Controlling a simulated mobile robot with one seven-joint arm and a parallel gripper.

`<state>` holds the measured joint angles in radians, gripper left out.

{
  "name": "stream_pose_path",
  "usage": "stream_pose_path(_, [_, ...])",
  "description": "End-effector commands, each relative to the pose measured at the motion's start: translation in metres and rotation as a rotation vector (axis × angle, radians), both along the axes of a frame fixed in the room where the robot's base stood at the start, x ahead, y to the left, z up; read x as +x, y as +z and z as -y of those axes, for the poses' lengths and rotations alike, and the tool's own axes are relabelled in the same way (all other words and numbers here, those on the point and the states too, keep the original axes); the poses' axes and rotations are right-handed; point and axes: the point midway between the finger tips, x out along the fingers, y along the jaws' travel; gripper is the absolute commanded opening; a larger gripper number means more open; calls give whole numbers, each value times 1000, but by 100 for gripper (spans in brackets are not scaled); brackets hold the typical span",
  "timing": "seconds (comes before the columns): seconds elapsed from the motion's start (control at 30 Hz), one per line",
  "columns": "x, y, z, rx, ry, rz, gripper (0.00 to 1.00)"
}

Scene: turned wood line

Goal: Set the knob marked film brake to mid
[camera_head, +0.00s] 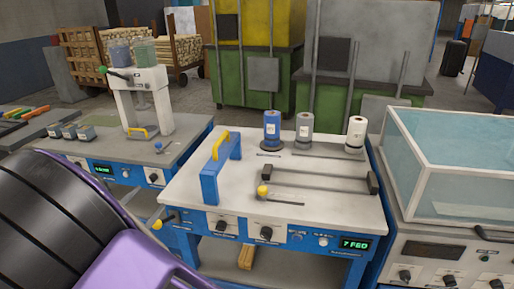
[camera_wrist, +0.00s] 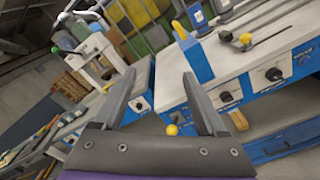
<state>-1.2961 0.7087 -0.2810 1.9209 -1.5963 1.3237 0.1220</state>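In the head view, the middle machine (camera_head: 300,180) has a blue and white front with two black knobs, a left one (camera_head: 221,226) and a right one (camera_head: 266,233). Their labels are too small to read, so I cannot tell which is film brake or its setting. The two knobs also show in the wrist view, the left (camera_wrist: 225,97) and the right (camera_wrist: 274,74). My gripper (camera_wrist: 160,73) is open and empty, left of both knobs and touching neither. My gripper is not visible in the head view, where my arm covers the lower left.
A yellow ball handle (camera_head: 157,224) sticks out at the machine's left side. On top stand a blue bracket with a yellow handle (camera_head: 218,160) and several rolls. A left bench (camera_head: 150,160) and a clear-sided tank (camera_head: 450,160) stand beside it. A digital display (camera_head: 355,244) reads 7 FEO.

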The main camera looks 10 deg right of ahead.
Motion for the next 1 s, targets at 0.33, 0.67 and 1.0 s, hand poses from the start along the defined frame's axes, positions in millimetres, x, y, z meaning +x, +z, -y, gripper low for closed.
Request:
stream_pose_path(0.33, [-16,-254,106,-611,-6,-197,74])
stream_pose_path(0.67, [50,-257,130,-610,-3,-198,74])
stream_pose_path(1.0, [110,-257,150,-608,-1,-199,74])
